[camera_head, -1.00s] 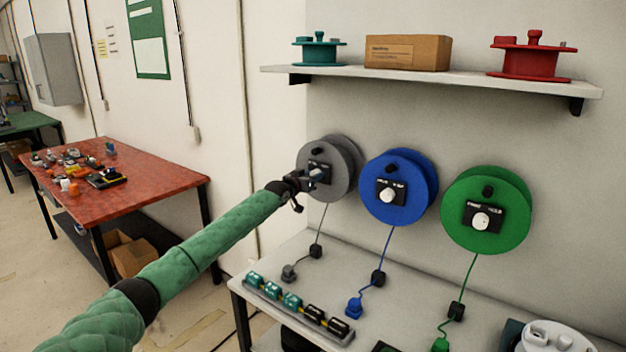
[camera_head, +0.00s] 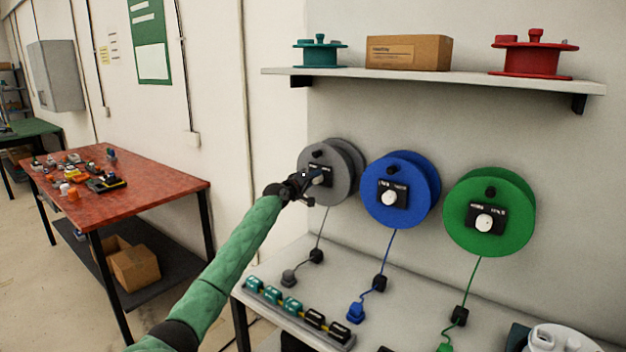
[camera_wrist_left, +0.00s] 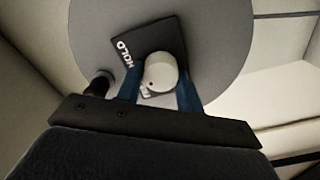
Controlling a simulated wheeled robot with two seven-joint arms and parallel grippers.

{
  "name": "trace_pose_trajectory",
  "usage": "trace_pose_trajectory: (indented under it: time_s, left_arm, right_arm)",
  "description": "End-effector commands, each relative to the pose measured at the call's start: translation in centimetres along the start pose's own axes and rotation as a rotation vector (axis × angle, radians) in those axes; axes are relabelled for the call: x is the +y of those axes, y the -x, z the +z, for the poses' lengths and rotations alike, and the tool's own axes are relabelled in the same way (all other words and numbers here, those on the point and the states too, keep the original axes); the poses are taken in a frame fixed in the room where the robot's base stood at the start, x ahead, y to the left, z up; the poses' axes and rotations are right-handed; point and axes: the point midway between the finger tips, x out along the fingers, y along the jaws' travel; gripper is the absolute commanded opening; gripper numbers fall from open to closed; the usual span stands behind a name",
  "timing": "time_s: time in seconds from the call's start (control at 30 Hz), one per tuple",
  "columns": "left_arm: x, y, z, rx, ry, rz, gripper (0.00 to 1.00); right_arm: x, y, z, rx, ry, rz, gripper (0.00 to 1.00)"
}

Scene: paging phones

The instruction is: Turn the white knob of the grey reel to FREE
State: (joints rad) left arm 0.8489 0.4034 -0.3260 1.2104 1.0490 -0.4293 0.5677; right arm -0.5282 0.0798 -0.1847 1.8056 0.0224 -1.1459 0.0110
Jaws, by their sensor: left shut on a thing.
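The grey reel (camera_head: 342,192) hangs on the wall at the left of three reels. Its black label plate (camera_wrist_left: 123,45) reads HOLD in the left wrist view; the other word is mostly covered. The white knob (camera_wrist_left: 161,72) sits on that plate, between the two blue-tipped fingers of my left gripper (camera_wrist_left: 160,92). My left gripper also shows in the head view (camera_head: 312,182), in front of the reel and shut on the knob. Which word the knob points to cannot be made out. My right gripper is not in view.
The blue reel (camera_head: 415,207) hangs close to the right, then the green reel (camera_head: 512,214). A shelf (camera_head: 440,78) with a box is above. The white bench (camera_head: 300,262) below holds cable plugs and a row of teal and black blocks.

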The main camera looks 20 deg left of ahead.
Motion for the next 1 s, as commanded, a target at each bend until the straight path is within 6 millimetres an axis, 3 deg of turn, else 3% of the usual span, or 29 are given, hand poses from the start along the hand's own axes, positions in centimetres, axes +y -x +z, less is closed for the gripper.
trace_pose_trajectory:
  time_s: [0.23,0.5,1.0]
  left_arm:
    - [0.0,-0.1,0.1,-0.001,0.227,-0.002,0.14]
    - [-0.1,0.0,0.1,-0.001,0.420,-0.002,0.14]
    - [-0.3,0.0,0.1,-0.001,0.558,-0.001,0.14]
  right_arm:
    - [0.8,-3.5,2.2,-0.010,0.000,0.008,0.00]
    - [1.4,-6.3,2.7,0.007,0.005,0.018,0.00]
    - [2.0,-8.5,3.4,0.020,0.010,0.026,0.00]
